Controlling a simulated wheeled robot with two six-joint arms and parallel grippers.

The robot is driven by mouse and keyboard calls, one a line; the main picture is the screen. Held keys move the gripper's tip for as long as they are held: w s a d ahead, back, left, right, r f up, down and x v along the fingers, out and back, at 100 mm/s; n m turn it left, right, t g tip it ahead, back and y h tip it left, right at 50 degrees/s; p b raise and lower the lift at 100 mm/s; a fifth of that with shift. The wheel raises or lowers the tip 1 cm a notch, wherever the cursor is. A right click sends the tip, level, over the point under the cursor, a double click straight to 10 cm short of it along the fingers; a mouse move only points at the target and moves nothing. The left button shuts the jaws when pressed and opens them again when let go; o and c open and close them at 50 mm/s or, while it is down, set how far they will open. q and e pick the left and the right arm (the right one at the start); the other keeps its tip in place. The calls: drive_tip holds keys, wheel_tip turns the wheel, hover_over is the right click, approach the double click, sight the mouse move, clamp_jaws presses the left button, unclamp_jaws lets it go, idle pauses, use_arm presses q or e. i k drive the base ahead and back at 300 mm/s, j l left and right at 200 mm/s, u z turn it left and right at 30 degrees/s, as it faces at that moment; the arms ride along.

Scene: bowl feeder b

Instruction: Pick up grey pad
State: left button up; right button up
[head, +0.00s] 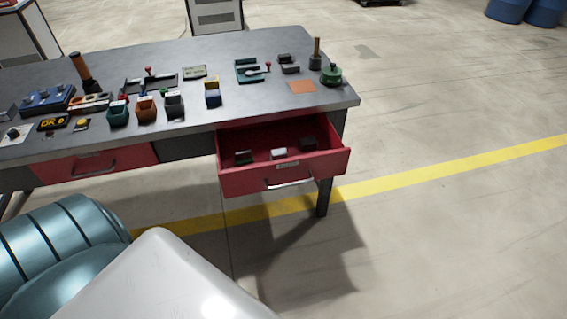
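A red drawer (221,158) under the right part of the grey workbench is pulled open. Three small blocks lie in it: a dark one with green (243,157) at the left, a light grey-white one (278,153) in the middle, and a dark grey one (307,143) at the right. The light one could be the grey pad, but they are too small to tell for certain. Neither of my grippers is in view.
The workbench top (262,45) holds small bins (146,109), a blue device (45,101), an orange square (302,87) and a green round part (331,75). A second red drawer (80,167) at the left is closed. The floor right of the bench is clear.

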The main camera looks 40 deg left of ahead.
sight(280, 154)
drive_tip(key=u, duration=3.1)
drive_tip(key=z, duration=1.85)
drive_tip(key=i+l, duration=0.2)
drive_tip(key=l, duration=0.2)
drive_tip(key=i+l+u, duration=0.1)
drive_tip(key=l, duration=0.25)
drive_tip(key=i+l, duration=0.3)
drive_tip(key=l+u, duration=0.05)
drive_tip(key=l, duration=0.05)
